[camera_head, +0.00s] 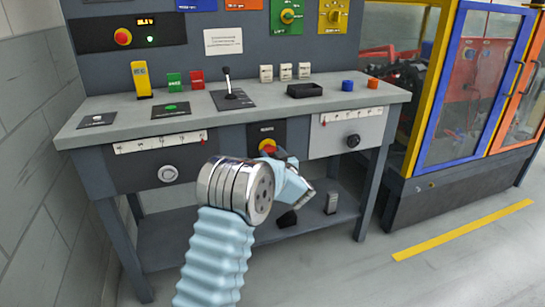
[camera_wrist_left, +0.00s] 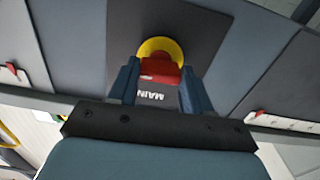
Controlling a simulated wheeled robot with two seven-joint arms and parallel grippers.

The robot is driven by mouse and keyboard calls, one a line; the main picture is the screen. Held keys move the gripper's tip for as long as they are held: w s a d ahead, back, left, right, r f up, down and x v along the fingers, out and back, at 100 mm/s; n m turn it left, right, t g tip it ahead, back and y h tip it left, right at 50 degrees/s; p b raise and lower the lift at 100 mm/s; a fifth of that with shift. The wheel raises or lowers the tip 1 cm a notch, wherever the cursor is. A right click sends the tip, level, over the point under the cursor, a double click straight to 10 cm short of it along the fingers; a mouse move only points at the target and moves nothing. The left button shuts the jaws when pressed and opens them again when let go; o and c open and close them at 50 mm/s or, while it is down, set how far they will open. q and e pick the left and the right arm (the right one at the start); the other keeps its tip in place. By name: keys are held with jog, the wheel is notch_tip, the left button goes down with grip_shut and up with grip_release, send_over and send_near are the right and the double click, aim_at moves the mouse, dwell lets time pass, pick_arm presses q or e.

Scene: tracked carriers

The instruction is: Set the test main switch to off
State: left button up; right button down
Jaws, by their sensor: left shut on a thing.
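The test main switch is a red handle (camera_wrist_left: 160,68) on a yellow disc (camera_wrist_left: 160,46), set on a dark plate (camera_wrist_left: 205,32) marked MAIN. In the head view the yellow disc (camera_head: 267,144) shows at the middle of the bench front, partly behind my gripper. My left gripper (camera_head: 276,153) reaches it from the front. In the left wrist view its two blue fingers (camera_wrist_left: 160,75) stand on either side of the red handle and are shut on it. The handle's exact angle is hard to tell. My right gripper is not in view.
The grey bench top (camera_head: 205,119) carries a joystick (camera_head: 228,84), a black tray (camera_head: 304,90), a yellow block (camera_head: 141,80) and several rocker switches. A lower shelf (camera_head: 330,217) holds small dark items. A fenced machine stands at right.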

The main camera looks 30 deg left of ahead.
pick_arm(q)
jog(key=shift+f+n+b, duration=0.15)
jog(key=shift+n+b, duration=8.25)
jog(key=shift+n, duration=0.1)
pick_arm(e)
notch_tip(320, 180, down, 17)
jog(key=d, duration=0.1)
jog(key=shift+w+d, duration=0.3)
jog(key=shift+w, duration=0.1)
pick_arm(q)
jog(key=o, duration=1.1)
jog(key=shift+c, duration=0.2)
